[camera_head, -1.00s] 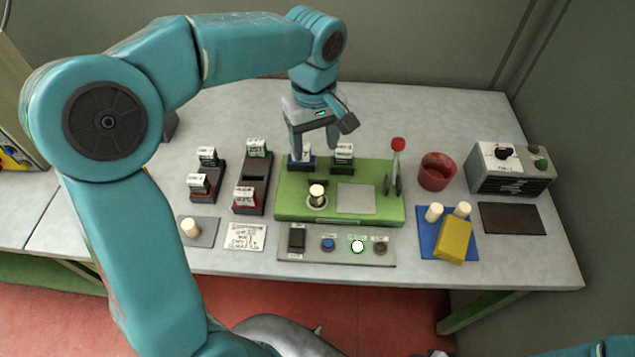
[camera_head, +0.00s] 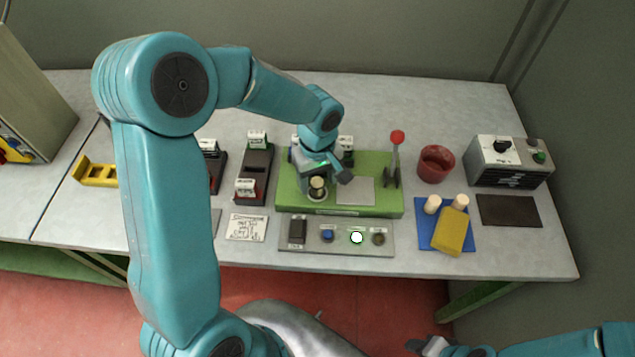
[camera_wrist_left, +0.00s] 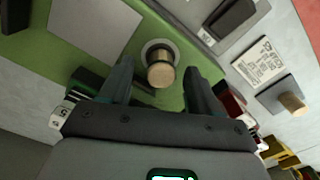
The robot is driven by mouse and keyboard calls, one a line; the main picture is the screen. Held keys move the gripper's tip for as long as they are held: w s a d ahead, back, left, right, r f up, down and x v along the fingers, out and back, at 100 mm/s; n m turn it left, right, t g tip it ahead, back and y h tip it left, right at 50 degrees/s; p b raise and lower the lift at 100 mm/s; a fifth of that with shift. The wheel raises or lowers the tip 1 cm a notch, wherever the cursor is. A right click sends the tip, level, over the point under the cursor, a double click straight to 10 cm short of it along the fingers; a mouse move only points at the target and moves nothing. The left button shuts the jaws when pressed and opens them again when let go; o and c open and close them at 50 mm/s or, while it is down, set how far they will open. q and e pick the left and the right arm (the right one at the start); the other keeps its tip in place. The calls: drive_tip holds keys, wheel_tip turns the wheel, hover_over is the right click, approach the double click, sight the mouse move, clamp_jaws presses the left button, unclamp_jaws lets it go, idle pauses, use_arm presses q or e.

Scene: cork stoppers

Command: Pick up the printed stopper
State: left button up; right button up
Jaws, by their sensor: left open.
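The stopper (camera_head: 317,186) is a pale cork with a darker band, standing upright in a round seat on the green fixture (camera_head: 290,201). It also shows in the wrist view (camera_wrist_left: 160,75); I cannot make out a print. My left gripper (camera_head: 316,178) is open just above and behind it. In the wrist view its fingers (camera_wrist_left: 158,70) are apart, one on each side of the stopper in the picture. I cannot tell how far down they reach. My right gripper (camera_head: 428,346) is at the bottom edge, away from the fixture; its jaws are unclear.
A red-knobbed lever (camera_head: 397,138) and a grey plate (camera_head: 356,190) are right of the stopper. A button panel (camera_head: 343,247) with a lit white button lies in front. A red cup (camera_head: 436,163) and blue mat (camera_head: 425,238) with two corks and a yellow block stand right. Black stamp racks (camera_head: 257,165) stand left.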

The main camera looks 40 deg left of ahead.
use_arm(q)
drive_tip(key=shift+s+f, duration=0.15)
drive_tip(key=shift+f, duration=0.8)
drive_tip(key=c, duration=0.7)
clamp_jaws()
drive_tip(key=shift+r, duration=0.1)
